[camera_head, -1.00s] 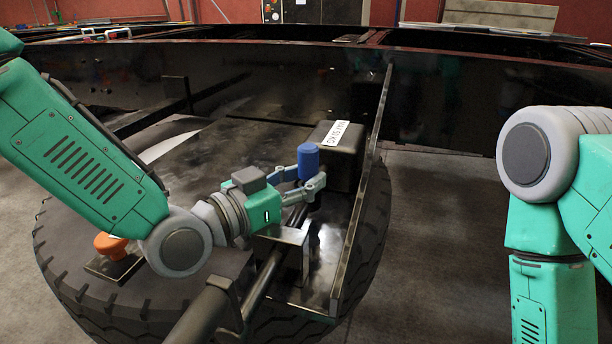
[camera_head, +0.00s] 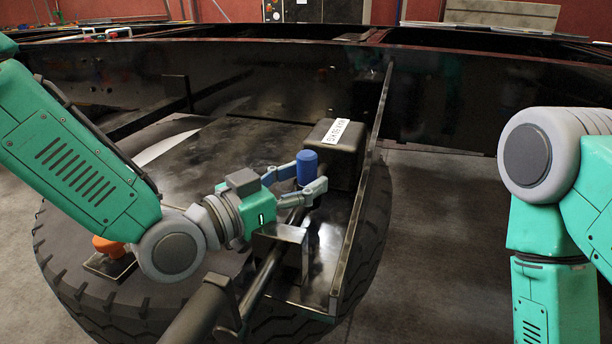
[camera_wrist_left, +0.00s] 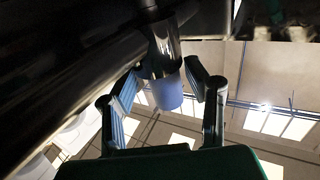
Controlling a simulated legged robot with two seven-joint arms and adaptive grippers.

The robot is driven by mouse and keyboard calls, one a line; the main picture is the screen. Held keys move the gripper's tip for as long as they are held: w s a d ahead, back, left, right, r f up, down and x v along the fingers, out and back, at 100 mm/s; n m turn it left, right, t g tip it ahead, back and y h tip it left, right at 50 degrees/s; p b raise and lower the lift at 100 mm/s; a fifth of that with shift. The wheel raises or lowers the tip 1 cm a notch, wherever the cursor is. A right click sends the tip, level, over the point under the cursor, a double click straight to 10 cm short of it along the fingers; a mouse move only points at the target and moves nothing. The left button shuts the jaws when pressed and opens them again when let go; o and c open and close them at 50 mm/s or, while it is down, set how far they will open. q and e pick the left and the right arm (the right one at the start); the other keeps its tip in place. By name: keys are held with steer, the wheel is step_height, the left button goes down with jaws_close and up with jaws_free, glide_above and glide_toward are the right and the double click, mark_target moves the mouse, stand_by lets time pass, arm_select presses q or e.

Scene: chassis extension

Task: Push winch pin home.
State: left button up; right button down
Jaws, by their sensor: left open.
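The winch pin shows as a blue cylindrical head (camera_head: 307,167) standing upright beside a black box in the head view. In the left wrist view its blue head (camera_wrist_left: 168,93) sits on a shiny metal shaft (camera_wrist_left: 164,50). My left gripper (camera_head: 309,181) is open, with its blue-grey fingers on either side of the pin. The wrist view shows a finger to the left and right of the pin, with visible space beside the blue head. The pin's lower end is hidden. My right arm (camera_head: 545,220) is at the right; its gripper is out of frame.
The black box (camera_head: 335,148) with a white label stands just behind the pin. A thin black upright plate (camera_head: 365,195) is to its right. A black bracket (camera_head: 282,238) and bar are in front. An orange knob (camera_head: 107,246) is at left, above a large tyre (camera_head: 75,290).

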arm_select(q)
steer(key=v, duration=1.1)
